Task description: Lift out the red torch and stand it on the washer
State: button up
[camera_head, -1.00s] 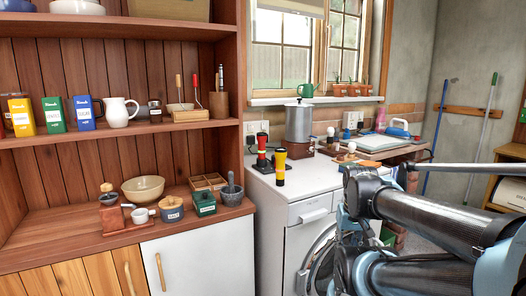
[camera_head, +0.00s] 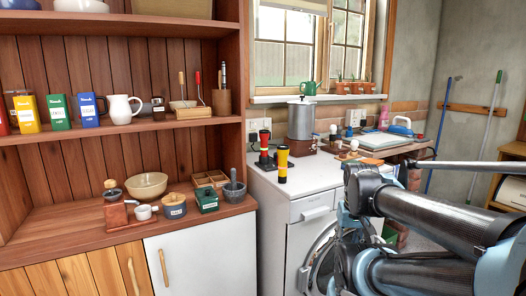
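The red torch (camera_head: 265,143), with a black body, stands upright in a dark base (camera_head: 265,161) on the back left of the white washer (camera_head: 304,187). A yellow torch (camera_head: 282,164) with a black lower part stands upright just in front and to the right, partly overlapping the base in the picture. The washer's top is white and flat. My arm comes in from the right, in front of the washer's right side and door. I cannot make out my gripper's fingers, and neither torch is touched by my arm.
A grey metal urn (camera_head: 301,119) stands behind the torches. Bulb-like items and a pale board (camera_head: 378,141) lie further right. A wooden shelf unit (camera_head: 88,238) with jars, a bowl (camera_head: 145,186) and a mortar (camera_head: 234,188) stands close on the left. The washer's front top is clear.

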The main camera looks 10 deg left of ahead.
aim_at(264, 134)
jog(key=u, duration=2.05)
jog(key=k, duration=1)
jog(key=z, duration=1.5)
jog(key=i, duration=1)
jog(key=u, duration=0.05)
